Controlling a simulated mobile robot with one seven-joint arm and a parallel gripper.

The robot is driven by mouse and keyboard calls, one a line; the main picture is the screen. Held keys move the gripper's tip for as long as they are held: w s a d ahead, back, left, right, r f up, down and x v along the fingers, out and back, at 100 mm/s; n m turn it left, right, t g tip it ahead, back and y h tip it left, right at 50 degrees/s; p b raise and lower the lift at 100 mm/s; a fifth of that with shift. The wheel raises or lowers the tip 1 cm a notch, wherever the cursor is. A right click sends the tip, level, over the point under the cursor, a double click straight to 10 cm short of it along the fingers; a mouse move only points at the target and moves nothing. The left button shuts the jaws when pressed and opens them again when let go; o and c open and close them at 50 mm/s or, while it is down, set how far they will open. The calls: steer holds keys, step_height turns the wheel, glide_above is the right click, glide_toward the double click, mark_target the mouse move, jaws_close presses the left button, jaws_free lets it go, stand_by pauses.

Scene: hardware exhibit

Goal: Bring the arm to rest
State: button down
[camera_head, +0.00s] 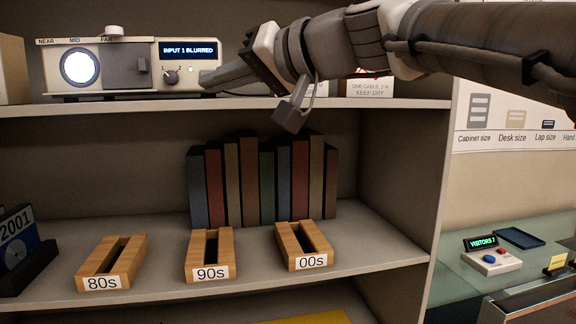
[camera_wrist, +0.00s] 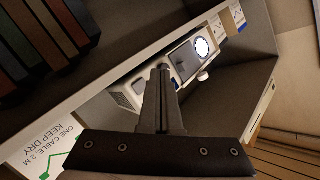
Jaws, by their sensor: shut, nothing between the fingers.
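My arm reaches in from the upper right in the head view. My gripper (camera_head: 207,82) is shut and empty, its fingers at the right end of the projector-like device (camera_head: 128,66) on the upper shelf. In the wrist view the shut fingers of my gripper (camera_wrist: 162,75) point along that device (camera_wrist: 192,57). The device has a bright round lens, a knob and a display reading "INPUT 1 BLURRED". I cannot tell whether the fingertips touch it.
A box marked "ONE CABLE, 2 M KEEP DRY" (camera_head: 370,89) stands behind my wrist. The lower shelf (camera_head: 160,278) holds books (camera_head: 250,180) and wooden holders marked 80s (camera_head: 103,282), 90s (camera_head: 210,273) and 00s (camera_head: 308,262). A glass counter (camera_head: 460,285) stands at right.

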steer(key=s+d+f+m+g+h, duration=0.1)
steer(key=s+d+f+h, duration=0.3)
steer(key=d+f, duration=0.4)
steer(key=s+d+f+m+g+h, duration=0.1)
steer(key=s+d+f+h, duration=0.4)
steer(key=f, duration=1.1)
steer(key=s+d+f+m+h, duration=0.2)
steer(key=s+d+f+h, duration=0.2)
steer(key=s+d+f, duration=0.3)
steer(key=d+f, duration=0.4)
steer(key=f, duration=0.2)
steer(key=shift+s+d+g+h, duration=0.25)
steer(key=shift+s+g+h, duration=0.05)
steer(key=shift+g, duration=0.1)
